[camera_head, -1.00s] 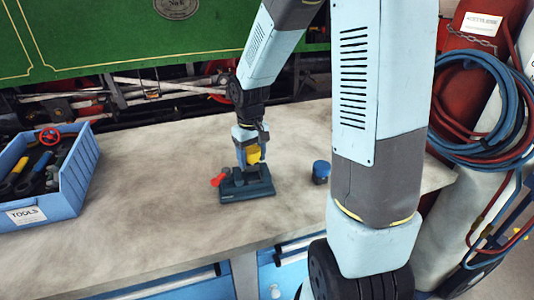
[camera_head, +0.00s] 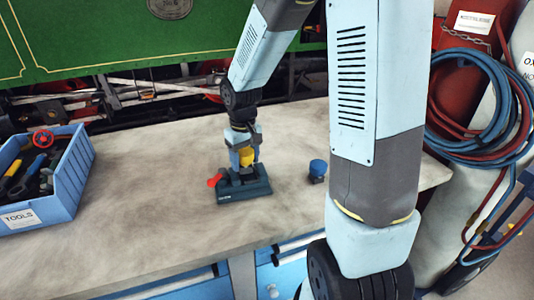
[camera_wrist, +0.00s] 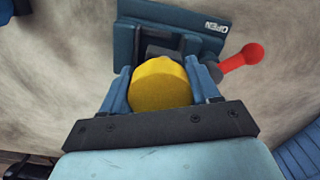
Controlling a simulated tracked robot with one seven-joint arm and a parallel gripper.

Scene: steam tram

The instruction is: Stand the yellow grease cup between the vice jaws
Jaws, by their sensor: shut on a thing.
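The yellow grease cup (camera_head: 246,157) is held in my gripper (camera_head: 243,160) above the vice. In the wrist view the cup (camera_wrist: 160,84) sits between the two blue fingers of my gripper (camera_wrist: 161,88), which are shut on it. The dark blue-green vice (camera_head: 245,187) stands on the bench, with a red-knobbed handle (camera_head: 214,181) at its left. In the wrist view the vice (camera_wrist: 135,35) lies beyond the cup, and its red handle (camera_wrist: 243,59) is at right. The cup hides part of the jaws. I cannot tell whether the cup's base touches the vice.
A blue-capped dark cup (camera_head: 317,170) stands on the bench right of the vice. A blue tool bin (camera_head: 72,187) holding several tools is at the left. The bench top (camera_head: 140,180) between bin and vice is clear. Hoses and cylinders stand at the right.

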